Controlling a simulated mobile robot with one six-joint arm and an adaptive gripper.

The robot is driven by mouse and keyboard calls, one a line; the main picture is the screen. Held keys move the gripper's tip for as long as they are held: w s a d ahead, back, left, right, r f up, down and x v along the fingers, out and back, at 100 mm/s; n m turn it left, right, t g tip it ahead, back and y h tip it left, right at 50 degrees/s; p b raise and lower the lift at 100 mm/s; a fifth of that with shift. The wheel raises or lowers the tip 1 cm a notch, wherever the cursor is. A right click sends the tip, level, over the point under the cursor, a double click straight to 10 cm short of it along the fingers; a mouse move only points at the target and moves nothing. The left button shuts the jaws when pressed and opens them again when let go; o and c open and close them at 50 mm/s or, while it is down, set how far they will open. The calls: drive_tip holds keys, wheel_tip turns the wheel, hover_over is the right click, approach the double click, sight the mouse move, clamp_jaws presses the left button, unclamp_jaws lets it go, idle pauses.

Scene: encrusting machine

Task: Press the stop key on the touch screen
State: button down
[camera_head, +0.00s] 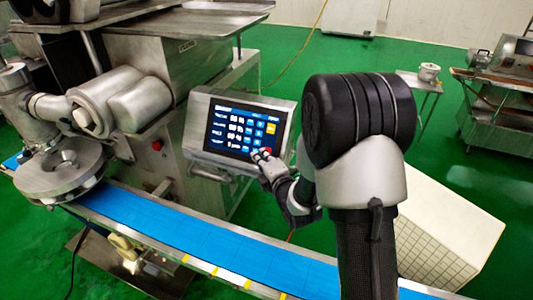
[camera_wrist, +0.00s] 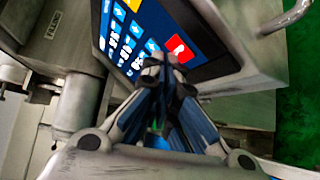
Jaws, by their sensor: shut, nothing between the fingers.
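The touch screen (camera_head: 232,128) is a dark blue panel in a grey metal frame on the machine, with rows of white and blue keys and an orange key. A red key, seemingly the stop key (camera_wrist: 179,49), is at the screen's lower right; it also shows in the head view (camera_head: 268,149), partly behind my fingers. My gripper (camera_head: 259,154) is shut and empty, its fingertips in front of the screen's lower right. In the wrist view my fingertips (camera_wrist: 163,62) appear just beside the red key. Whether they touch the glass I cannot tell.
A blue conveyor belt (camera_head: 190,232) runs below the screen. The steel encrusting machine (camera_head: 175,60) stands behind and left, with a round metal head (camera_head: 60,170). A white box (camera_head: 450,225) lies at the right, partly behind my arm. Green floor is open behind the screen.

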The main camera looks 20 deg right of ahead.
drive_tip(key=shift+s, duration=0.1)
drive_tip(key=s+a+r, duration=0.2)
drive_tip(key=s, duration=0.1)
drive_tip(key=shift+s+a+r, duration=0.3)
drive_tip(key=shift+a+r, duration=0.05)
idle(0.3)
idle(0.7)
drive_tip(key=s+d+r+m+g+h, duration=0.25)
drive_tip(key=s+r+m+g, duration=0.3)
drive_tip(key=s+m, duration=0.55)
drive_tip(key=s+r+m+g, duration=0.1)
drive_tip(key=s+m+g, duration=0.5)
drive_tip(key=s, duration=1.7)
drive_tip(key=a+m, duration=0.1)
drive_tip(key=m, duration=0.3)
drive_tip(key=shift+s+r+m, duration=0.15)
drive_tip(key=shift+m, duration=0.15)
